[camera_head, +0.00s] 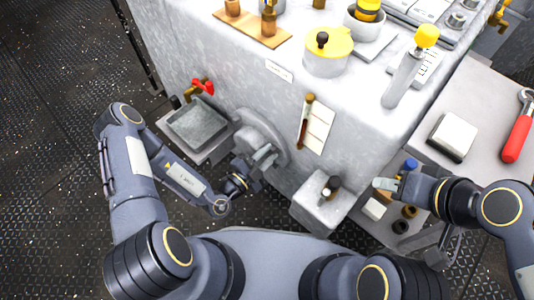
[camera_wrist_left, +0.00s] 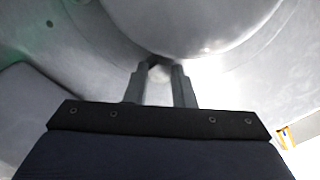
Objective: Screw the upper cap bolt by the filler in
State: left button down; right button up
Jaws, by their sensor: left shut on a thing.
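A round grey cover (camera_head: 252,127) sits on the front face of the grey machine, and it also fills the upper part of the left wrist view (camera_wrist_left: 185,22). My left gripper (camera_head: 268,157) is at the cover's lower right edge. In the left wrist view its two fingers (camera_wrist_left: 161,72) are shut on a small dark bolt head (camera_wrist_left: 158,69) at the cover's rim. The bolt is mostly hidden by the fingers; how deep it sits cannot be told. My right gripper (camera_head: 388,184) is beside a blue-topped thing (camera_head: 410,164); its finger gap is unclear.
A grey tray (camera_head: 196,124) with a red-handled tap (camera_head: 203,86) is left of the cover. A grey box (camera_head: 318,208) juts out at the lower right. A side table holds a white block (camera_head: 455,130) and a red-handled tool (camera_head: 517,138). A yellow-lidded pot (camera_head: 329,42) stands on top.

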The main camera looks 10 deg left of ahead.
pick_arm(q)
jog(key=m+p, duration=0.3)
jog(key=shift+r, duration=0.2)
jog(key=shift+f+m+p, duration=0.2)
jog(key=shift+m+p, duration=1.2)
jog(key=shift+m, duration=0.3)
jog(key=c, duration=1.2)
grip_release()
jog(key=p+v, duration=0.1)
jog(key=v, duration=0.7)
